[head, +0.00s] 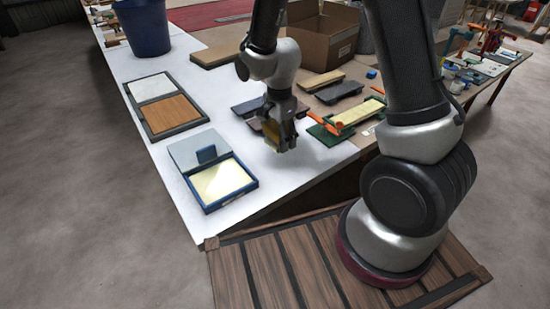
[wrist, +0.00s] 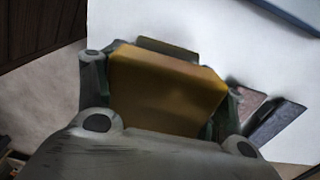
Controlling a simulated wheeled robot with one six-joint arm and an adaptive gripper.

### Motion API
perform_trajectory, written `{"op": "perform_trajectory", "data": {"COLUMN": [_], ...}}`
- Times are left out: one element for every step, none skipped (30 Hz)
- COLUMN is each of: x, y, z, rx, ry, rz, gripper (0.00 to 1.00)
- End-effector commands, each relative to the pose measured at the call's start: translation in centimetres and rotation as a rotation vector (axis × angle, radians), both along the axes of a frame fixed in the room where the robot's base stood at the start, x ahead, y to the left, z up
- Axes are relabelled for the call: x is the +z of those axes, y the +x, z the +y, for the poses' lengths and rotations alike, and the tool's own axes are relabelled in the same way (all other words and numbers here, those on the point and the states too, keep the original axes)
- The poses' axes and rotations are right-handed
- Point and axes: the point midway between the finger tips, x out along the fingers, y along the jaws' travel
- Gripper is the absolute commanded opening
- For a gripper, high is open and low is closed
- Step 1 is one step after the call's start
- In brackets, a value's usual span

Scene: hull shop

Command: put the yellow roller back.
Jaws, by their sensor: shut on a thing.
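My gripper (head: 281,140) is shut on a yellow-orange piece (head: 272,130), which I take to be the yellow roller; its shape looks blocky. It is held above the white table top, to the right of the blue tray. In the wrist view the yellow roller (wrist: 165,88) fills the space between the fingers of my gripper (wrist: 160,75). The blue tray (head: 208,208) has a pale yellow bed, and a small blue block (head: 206,154) stands at its back edge beside a grey plate (head: 184,153). No other yellow roller is plain to see.
A framed pair of panels (head: 174,131), one white and one wooden, lies behind the tray. Dark pieces (head: 249,107) and a green clamp fixture with a cream board (head: 357,113) lie to the right. A cardboard box (head: 318,45) and blue bucket (head: 143,27) stand farther back.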

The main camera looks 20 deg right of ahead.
Motion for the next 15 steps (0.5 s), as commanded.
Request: {"op": "perform_trajectory", "data": {"x": [-1.0, -1.4, -1.9, -2.2, -2.4, -2.8, -3.2, -3.7, -4.4, -4.9, -5.4, -5.9, -6.2, -6.4, -6.6], "y": [-0.1, -0.1, -0.1, 0.0, 0.0, 0.0, 0.0, 0.0, -0.1, -0.1, -0.1, 0.0, 0.0, 0.0, 0.0], "z": [0.0, 0.0, 0.0, 0.0, 0.0, 0.0, 0.0, 0.0, 0.0, 0.0, 0.0, 0.0, 0.0, 0.0, 0.0], "rx": [0.001, 0.001, 0.001, 0.001, 0.001, 0.001, 0.001, 0.001, 0.001, 0.001, 0.002, 0.002, 0.002, 0.002, 0.002], "ry": [-0.001, -0.001, -0.001, 0.0, 0.0, -0.001, -0.001, -0.001, -0.001, -0.001, -0.001, -0.001, -0.001, -0.001, 0.0], "rz": [0.004, 0.003, 0.002, 0.001, 0.001, 0.002, 0.002, 0.003, 0.004, 0.003, 0.004, 0.003, 0.002, 0.002, 0.0], "gripper": [0.0, 0.0, 0.0, 0.0, 0.0, 0.0, 0.0, 0.0, 0.0, 0.0, 0.0, 0.0, 0.0, 0.0, 0.0]}}
